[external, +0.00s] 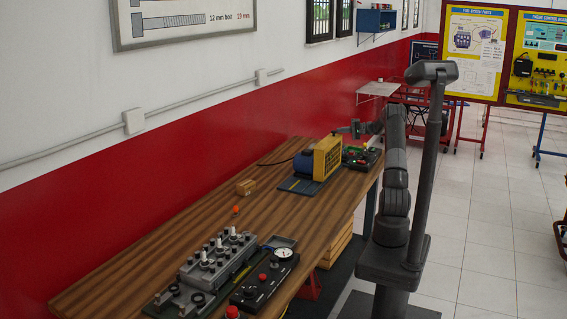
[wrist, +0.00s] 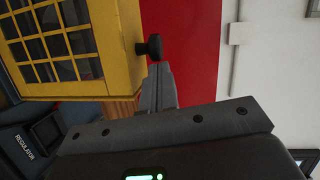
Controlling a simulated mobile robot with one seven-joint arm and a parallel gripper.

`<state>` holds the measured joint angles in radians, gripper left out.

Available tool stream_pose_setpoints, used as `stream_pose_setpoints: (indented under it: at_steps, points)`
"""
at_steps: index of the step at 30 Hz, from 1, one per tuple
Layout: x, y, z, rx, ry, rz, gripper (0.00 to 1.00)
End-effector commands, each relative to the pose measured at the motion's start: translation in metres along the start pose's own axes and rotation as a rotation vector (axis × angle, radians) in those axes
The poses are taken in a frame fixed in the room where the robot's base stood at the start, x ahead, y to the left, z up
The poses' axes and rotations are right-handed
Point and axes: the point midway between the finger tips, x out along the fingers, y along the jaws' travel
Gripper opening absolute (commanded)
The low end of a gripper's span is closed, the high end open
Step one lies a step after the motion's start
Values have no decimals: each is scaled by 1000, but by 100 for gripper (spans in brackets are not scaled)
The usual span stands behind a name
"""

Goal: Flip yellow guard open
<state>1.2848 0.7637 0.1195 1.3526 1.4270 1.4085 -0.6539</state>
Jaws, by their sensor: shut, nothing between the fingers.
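The yellow guard (external: 328,157) is a mesh cage standing at the far end of the wooden bench, against a blue machine (external: 304,164). In the wrist view the guard (wrist: 106,49) fills the upper left, with dark parts behind its mesh. A black knob (wrist: 150,47) sticks out from its side. My gripper (wrist: 161,70) is shut and empty, with its fingertips right by the knob; I cannot tell whether they touch it. In the external view my gripper (external: 356,129) is small, just above and right of the guard.
A panel with small lights (external: 362,157) lies right of the guard, under my arm. A grey engine part (external: 217,260) and a gauge panel (external: 265,277) stand at the near end.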

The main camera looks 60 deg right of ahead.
Motion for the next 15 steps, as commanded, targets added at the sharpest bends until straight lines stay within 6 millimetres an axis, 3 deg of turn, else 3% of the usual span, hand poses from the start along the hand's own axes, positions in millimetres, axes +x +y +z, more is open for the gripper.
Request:
stream_pose_setpoints:
  at_steps: [8, 15]
  points:
    - [4, -3, 12, 0, -1, -1, 0]
    - [18, -10, 53, 2, -3, -1, 0]
